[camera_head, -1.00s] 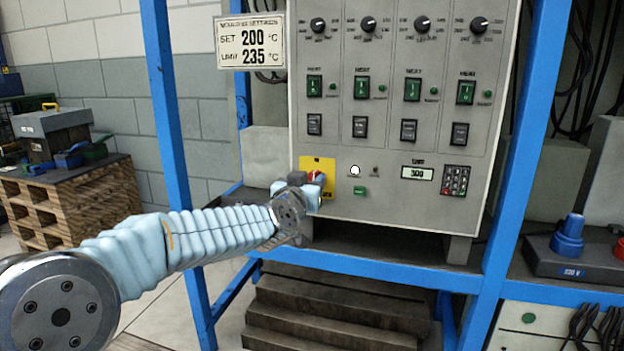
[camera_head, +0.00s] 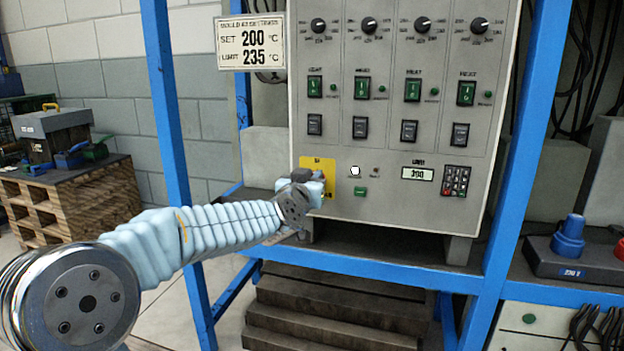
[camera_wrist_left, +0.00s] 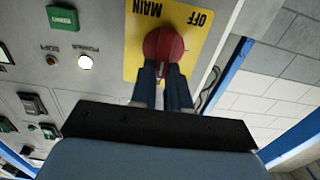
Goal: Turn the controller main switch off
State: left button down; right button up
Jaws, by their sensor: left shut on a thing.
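The controller (camera_head: 395,190) is a grey cabinet with a yellow main switch plate (camera_head: 313,163) at its lower left. In the left wrist view the red main switch knob (camera_wrist_left: 165,43) sits on the yellow plate (camera_wrist_left: 134,50), with MAIN and OFF printed upside down. My left gripper (camera_head: 316,184) is at the plate; in the left wrist view its fingers (camera_wrist_left: 163,78) are shut on the knob. The gripper hides the knob in the head view. A round white lamp (camera_head: 355,170) right of the plate looks lit. My right gripper is not in view.
Blue frame posts (camera_head: 172,130) stand on both sides of the controller. A settings sign (camera_head: 250,42) hangs at its upper left. Wooden steps (camera_head: 335,310) lie below. A wooden crate stand (camera_head: 80,205) is at the left. A blue plug (camera_head: 568,236) is at the right.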

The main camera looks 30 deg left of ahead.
pick_arm(q)
jog(key=shift+s+a+f+n+b, duration=0.1)
jog(key=shift+a+f+n+b, duration=0.25)
jog(key=shift+n+b, duration=1.9)
jog(key=shift+s+a+f+n+b, duration=0.1)
jog(key=shift+a+f+n+b, duration=0.55)
jog(key=shift+n, duration=3.05)
jog(key=shift+s+d+f+n+b, duration=0.1)
jog(key=shift+n+b, duration=1.7)
jog(key=shift+n, duration=1.15)
jog(key=c, duration=1.1)
grip_release()
jog(key=shift+r, duration=0.1)
